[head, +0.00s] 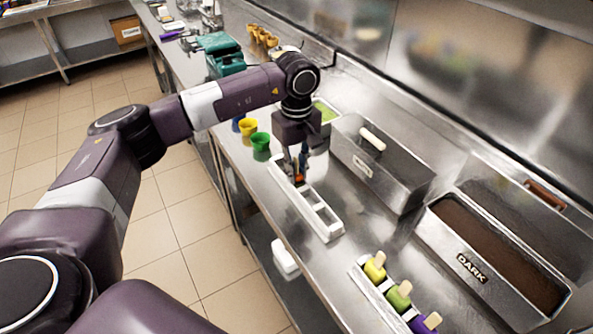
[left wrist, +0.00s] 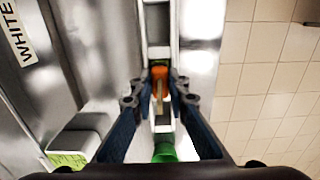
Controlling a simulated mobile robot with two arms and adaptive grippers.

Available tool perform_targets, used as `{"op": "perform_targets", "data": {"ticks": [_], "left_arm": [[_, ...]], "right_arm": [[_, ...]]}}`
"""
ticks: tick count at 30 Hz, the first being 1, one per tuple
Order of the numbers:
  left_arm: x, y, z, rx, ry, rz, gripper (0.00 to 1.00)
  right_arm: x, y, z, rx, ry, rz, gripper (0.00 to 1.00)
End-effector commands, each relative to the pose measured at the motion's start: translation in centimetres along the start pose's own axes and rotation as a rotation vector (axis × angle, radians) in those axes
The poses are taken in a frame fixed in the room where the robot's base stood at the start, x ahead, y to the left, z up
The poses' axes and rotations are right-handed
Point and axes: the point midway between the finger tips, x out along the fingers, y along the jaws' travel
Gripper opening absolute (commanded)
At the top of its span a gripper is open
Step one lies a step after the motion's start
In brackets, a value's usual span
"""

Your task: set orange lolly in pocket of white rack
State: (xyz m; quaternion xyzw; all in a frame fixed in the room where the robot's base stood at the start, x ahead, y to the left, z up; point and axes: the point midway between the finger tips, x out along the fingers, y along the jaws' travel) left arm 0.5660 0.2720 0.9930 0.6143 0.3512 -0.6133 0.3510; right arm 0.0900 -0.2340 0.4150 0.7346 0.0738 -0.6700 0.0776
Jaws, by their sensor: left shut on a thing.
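The white rack (head: 329,233) lies lengthwise on the steel counter, with a row of open pockets. In the left wrist view the white rack (left wrist: 158,53) runs up the middle. My left gripper (head: 300,172) points down over the rack's far part, shut on the orange lolly (head: 299,180). In the left wrist view the orange lolly (left wrist: 159,72) sits between the fingertips (left wrist: 160,86), stick towards the camera, lined up with the rack. I cannot tell how deep it is in a pocket. My right gripper is not in view.
Yellow, green and purple lollies (head: 398,294) stand in another holder at the near end. A lidded steel tub (head: 385,165) and an open tub marked DARK (head: 490,250) stand right of the rack. A green cup (head: 260,147) and a yellow cup (head: 247,127) stand beyond it.

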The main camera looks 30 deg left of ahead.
Motion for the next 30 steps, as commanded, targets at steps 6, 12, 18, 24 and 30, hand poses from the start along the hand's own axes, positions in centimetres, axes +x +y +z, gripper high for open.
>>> {"op": "perform_targets", "data": {"ticks": [6, 12, 18, 24, 30], "left_arm": [[0.0, 0.0, 0.0, 0.000, 0.000, 0.000, 0.00], [0.0, 0.0, 0.0, 0.000, 0.000, 0.000, 0.21], [0.0, 0.0, 0.0, 0.000, 0.000, 0.000, 0.35], [-0.1, 0.0, 0.0, 0.000, 0.000, 0.000, 0.35], [-2.0, 0.1, 0.0, 0.000, 0.001, 0.003, 0.35]], "right_arm": [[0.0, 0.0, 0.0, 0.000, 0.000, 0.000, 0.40], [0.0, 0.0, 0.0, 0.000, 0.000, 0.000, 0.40], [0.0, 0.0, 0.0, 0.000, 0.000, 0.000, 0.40], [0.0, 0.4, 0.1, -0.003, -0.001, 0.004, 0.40], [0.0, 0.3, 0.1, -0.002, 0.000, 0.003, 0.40]]}}
